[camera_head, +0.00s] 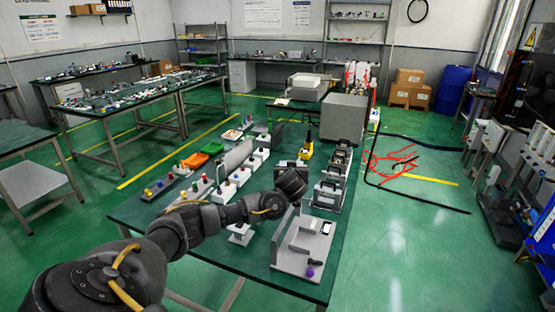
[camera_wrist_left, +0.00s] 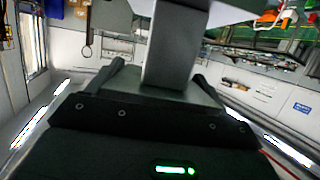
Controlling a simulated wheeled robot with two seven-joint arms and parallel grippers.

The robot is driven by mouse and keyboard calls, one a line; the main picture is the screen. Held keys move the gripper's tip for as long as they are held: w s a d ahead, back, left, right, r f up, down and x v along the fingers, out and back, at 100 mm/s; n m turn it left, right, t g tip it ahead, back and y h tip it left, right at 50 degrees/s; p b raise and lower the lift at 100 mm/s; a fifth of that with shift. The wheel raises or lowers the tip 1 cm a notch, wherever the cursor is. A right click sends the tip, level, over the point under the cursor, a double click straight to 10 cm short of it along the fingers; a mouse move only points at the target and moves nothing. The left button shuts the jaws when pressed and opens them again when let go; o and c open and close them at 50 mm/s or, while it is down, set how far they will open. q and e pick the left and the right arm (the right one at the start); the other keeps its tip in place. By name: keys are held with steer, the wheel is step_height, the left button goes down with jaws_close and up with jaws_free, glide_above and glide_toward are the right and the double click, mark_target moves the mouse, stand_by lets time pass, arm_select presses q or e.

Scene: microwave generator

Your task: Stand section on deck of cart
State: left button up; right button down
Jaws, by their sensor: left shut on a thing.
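My left gripper (camera_head: 292,184) is over the dark green table, above the back edge of a light grey stand. In the left wrist view my left gripper (camera_wrist_left: 160,76) is shut on a grey section (camera_wrist_left: 172,48), a narrow upright piece with a wider pale plate at its far end. The light grey stand (camera_head: 290,262) has a flat base, upright plates and a purple knob. I cannot tell which thing is the cart or where its deck is. My right gripper is not in view.
Several grey holders (camera_head: 327,197) stand behind the stand. A small white piece (camera_head: 240,234) sits left of the stand.

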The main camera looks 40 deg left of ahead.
arm_select(q)
steer(key=s+d+r+m+t+h+b, duration=0.1)
steer(key=s+d+r+m+h, duration=0.15)
steer(key=d, duration=0.65)
steer(key=s+d+r+m+t+h, duration=0.1)
steer(key=s+d+r+m+h, duration=0.15)
steer(key=d, duration=0.65)
steer(key=s+d+r+m+t+h+b, duration=0.1)
steer(key=s+d+r+m+h, duration=0.2)
steer(key=d, duration=0.6)
steer(key=s+d+f+b, duration=0.1)
steer(key=s+f+b, duration=0.2)
steer(key=f+b, duration=0.2)
steer(key=s+d+f+h+b, duration=0.1)
steer(key=s+f+b, duration=0.2)
steer(key=f+b, duration=0.3)
steer(key=shift+s+d+f+b, duration=0.2)
steer(key=shift+s+b, duration=0.2)
steer(key=shift+b, duration=0.8)
